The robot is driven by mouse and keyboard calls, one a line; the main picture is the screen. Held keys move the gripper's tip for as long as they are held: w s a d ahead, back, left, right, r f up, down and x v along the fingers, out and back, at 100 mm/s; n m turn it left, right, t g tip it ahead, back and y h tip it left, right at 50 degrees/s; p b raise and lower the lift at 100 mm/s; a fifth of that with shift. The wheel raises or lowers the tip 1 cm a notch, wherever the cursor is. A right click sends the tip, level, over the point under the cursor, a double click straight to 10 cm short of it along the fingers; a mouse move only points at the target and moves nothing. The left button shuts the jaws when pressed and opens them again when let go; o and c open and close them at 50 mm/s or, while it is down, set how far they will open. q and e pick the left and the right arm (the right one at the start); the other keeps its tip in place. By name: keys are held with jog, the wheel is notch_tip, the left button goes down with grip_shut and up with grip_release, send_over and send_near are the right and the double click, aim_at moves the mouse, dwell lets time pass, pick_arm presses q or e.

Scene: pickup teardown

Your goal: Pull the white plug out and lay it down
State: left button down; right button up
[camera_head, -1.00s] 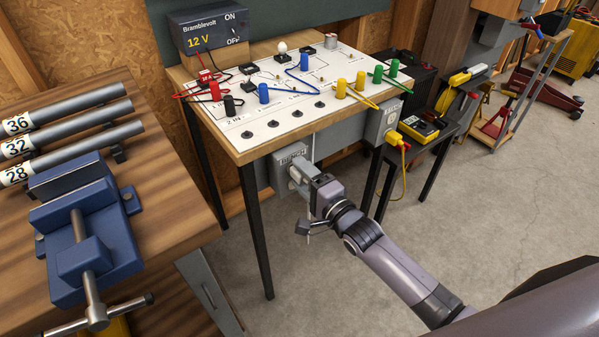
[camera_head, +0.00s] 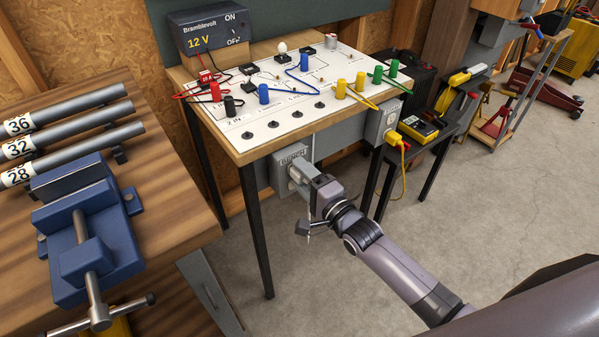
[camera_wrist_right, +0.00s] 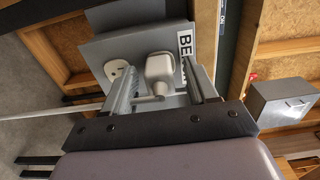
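The white plug (camera_wrist_right: 160,72) sits at the face of the grey outlet box (camera_wrist_right: 105,45) under the bench, beside an empty round socket (camera_wrist_right: 117,71). Its white cord (camera_wrist_right: 60,112) runs off to the left in the wrist view. My right gripper (camera_wrist_right: 161,80) is at the box with one finger on each side of the plug. A gap shows between the plug and each finger, so it looks open around the plug. In the head view my right gripper (camera_head: 300,178) reaches the box and hides the plug. My left gripper is not in view.
The circuit-board bench (camera_head: 245,158) stands above the box, with its black front leg (camera_head: 257,235) to the left. A second grey box (camera_head: 381,124) with a yellow plug (camera_head: 399,142) is to the right. A blue vise (camera_head: 85,235) is on the left table. Open floor lies in front.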

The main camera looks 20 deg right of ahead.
grip_shut()
jog(key=shift+s, duration=0.15)
jog(key=shift+p+v, duration=1.9)
jog(key=shift+v, duration=1)
